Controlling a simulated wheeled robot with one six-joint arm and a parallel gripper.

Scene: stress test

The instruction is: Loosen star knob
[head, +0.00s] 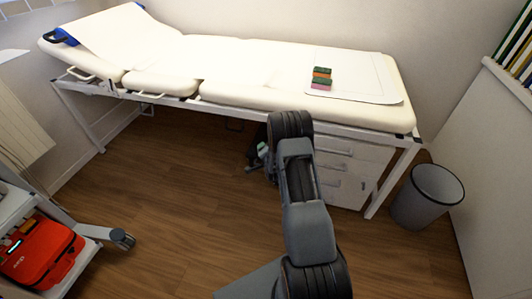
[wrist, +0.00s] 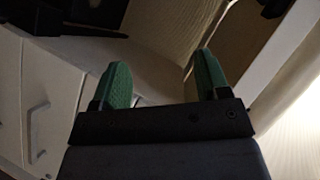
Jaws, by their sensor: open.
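No star knob can be made out for certain in either view. In the wrist view my gripper (wrist: 163,76) has two green finger pads set wide apart, open, with nothing between them. In the head view my dark arm reaches to the front edge of the examination couch (head: 250,95) and partly hides the space beneath it. Part of my gripper (head: 262,153) seems to show there, left of the white drawer cabinet (head: 343,168). A dark shape (wrist: 92,12) lies at the upper left of the wrist view, too dim to identify.
Colored blocks (head: 321,78) lie on a pad on the couch. A grey bin (head: 428,197) stands right of the cabinet. A trolley with a red case (head: 42,252) stands at the lower left. The wooden floor (head: 165,185) left of my arm is clear.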

